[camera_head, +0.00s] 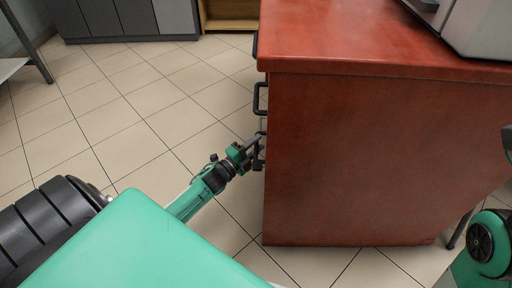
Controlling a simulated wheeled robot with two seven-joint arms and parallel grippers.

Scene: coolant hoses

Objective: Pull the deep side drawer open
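A red-brown wooden desk (370,160) fills the right half of the head view. Its drawer fronts face left and are seen almost edge-on. Black bar handles stick out of that side: an upper handle (255,45) and a middle handle (261,98). My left gripper (257,150) is low at this side, below the middle handle, level with the lower part of the drawer side. Its fingers are dark and small there, and I cannot tell whether they close on a handle. The deep drawer's front is mostly hidden by the viewing angle. My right gripper is out of view.
Bare tiled floor (130,95) lies left of the desk. Grey cabinets (125,18) and a wooden shelf (230,14) stand at the back. A light grey machine (480,25) sits on the desk's right end. A table leg (28,42) stands at the far left.

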